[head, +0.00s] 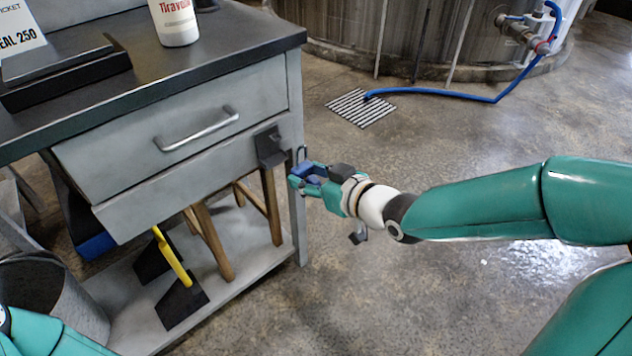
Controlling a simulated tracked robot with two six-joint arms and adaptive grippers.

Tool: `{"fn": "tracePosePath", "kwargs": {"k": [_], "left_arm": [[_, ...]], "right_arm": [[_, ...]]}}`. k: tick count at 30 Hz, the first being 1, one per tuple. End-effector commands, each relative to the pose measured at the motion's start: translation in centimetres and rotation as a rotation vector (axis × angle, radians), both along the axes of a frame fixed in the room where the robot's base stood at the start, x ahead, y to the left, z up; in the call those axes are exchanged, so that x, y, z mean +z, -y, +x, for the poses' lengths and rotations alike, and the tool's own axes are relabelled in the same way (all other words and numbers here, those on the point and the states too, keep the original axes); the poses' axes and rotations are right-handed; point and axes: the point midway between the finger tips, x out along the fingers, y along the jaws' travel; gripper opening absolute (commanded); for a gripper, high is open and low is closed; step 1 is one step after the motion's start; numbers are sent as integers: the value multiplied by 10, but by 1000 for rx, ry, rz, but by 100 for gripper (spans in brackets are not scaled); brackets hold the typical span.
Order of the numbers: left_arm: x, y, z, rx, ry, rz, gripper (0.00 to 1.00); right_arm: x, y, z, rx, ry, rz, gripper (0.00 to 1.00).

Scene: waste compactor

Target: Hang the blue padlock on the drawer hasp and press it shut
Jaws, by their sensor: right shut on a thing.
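The grey drawer (190,128) with a bar handle is closed in the workbench. The dark hasp (270,146) sits at the drawer's right front edge. My right gripper (303,178) is shut on the blue padlock (313,179), just right of the hasp and slightly below it. A thin shackle (301,154) stands up from the padlock near the hasp; I cannot tell whether it passes through the hasp. The gripper fingers hide part of the padlock body. My left gripper is out of view; only a bit of my left arm shows at the lower left.
A white bottle (174,22) and a black stand (65,70) are on the bench top. A lower shelf (240,262) holds tools and a wooden stool. A grey bin (55,295) stands at lower left.

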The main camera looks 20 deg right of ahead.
Motion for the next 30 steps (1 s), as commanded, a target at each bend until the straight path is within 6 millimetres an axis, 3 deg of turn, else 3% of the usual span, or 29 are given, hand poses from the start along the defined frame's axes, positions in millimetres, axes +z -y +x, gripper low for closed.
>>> {"fn": "tracePosePath", "kwargs": {"k": [14,30], "left_arm": [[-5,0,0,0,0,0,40],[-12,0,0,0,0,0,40]], "right_arm": [[1,0,0,-2,3,-1,13],[1,-16,43,-2,2,-1,13]]}}
